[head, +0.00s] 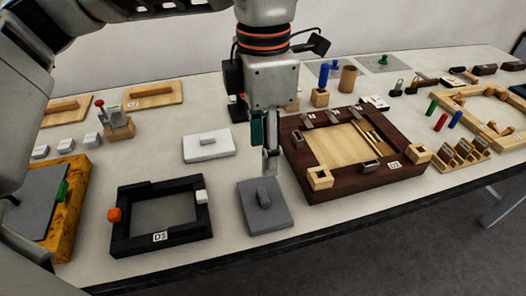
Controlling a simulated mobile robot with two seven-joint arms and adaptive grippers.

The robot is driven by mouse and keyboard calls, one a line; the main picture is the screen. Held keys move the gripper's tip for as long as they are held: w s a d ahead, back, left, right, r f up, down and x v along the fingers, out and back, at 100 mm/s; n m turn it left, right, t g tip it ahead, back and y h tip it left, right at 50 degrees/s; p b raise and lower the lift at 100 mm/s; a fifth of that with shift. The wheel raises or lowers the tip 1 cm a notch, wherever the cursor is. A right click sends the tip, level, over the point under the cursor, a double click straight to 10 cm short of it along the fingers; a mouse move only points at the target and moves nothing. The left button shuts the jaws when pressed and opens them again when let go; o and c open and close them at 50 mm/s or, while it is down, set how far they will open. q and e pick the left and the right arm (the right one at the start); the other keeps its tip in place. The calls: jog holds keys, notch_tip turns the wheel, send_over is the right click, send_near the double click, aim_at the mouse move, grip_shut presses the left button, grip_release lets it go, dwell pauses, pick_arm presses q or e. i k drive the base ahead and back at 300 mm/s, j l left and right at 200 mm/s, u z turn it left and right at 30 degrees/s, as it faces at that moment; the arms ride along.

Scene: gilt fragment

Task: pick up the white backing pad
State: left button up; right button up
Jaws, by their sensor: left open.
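The white backing pad (208,146) lies flat on the table left of the middle, a pale slab with a small raised grip on top. My left gripper (264,156) points down to the right of the white pad, apart from it. It is open and empty, and its fingertips appear over or just behind a grey pad (282,216) with a similar raised grip. How high the fingertips are above the table is hard to tell. My right gripper is not in view.
A black frame (132,243) with orange and white blocks stands in front of the white pad. A dark brown frame (408,176) lies to the right of my gripper. A stamp-like tool on a wooden block (119,131) stands to the left. Bare table surrounds the white pad.

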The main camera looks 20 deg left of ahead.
aim_at(219, 144)
jog(key=k, duration=1)
